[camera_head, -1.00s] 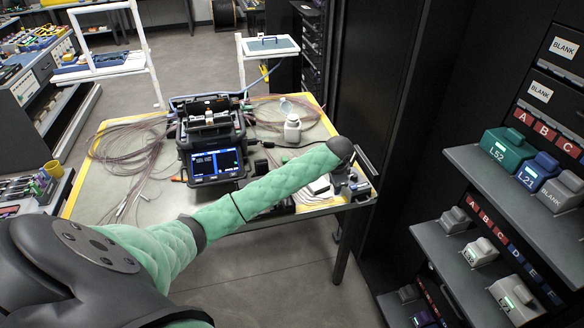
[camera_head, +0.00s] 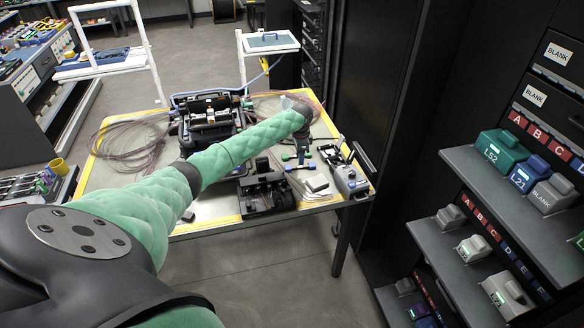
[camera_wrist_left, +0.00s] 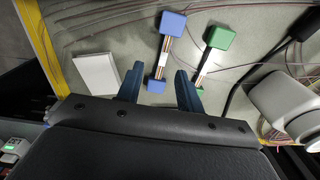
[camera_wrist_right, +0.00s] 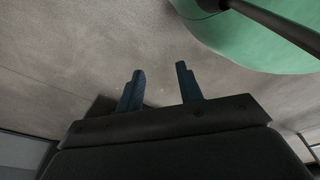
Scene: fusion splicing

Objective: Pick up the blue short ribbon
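The blue short ribbon (camera_wrist_left: 165,50) has a large blue block at one end, a small blue one at the other, and thin strands between. It lies on the table in the left wrist view. My left gripper (camera_wrist_left: 160,88) is open, with the small blue end between its fingertips; contact is not visible. A similar green ribbon (camera_wrist_left: 210,55) lies just right of it. In the head view my left gripper (camera_head: 302,148) points down over the table, partly hidden by my wrist. My right gripper (camera_wrist_right: 160,86) is open and empty above bare floor, outside the head view.
The table (camera_head: 215,221) holds the black splicer (camera_head: 207,112), partly behind my arm, a black device (camera_head: 264,192) and a grey device (camera_head: 350,178). A white block (camera_wrist_left: 96,73) lies left of the ribbons. A white bottle (camera_wrist_left: 284,105) stands at right, near loose fibres.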

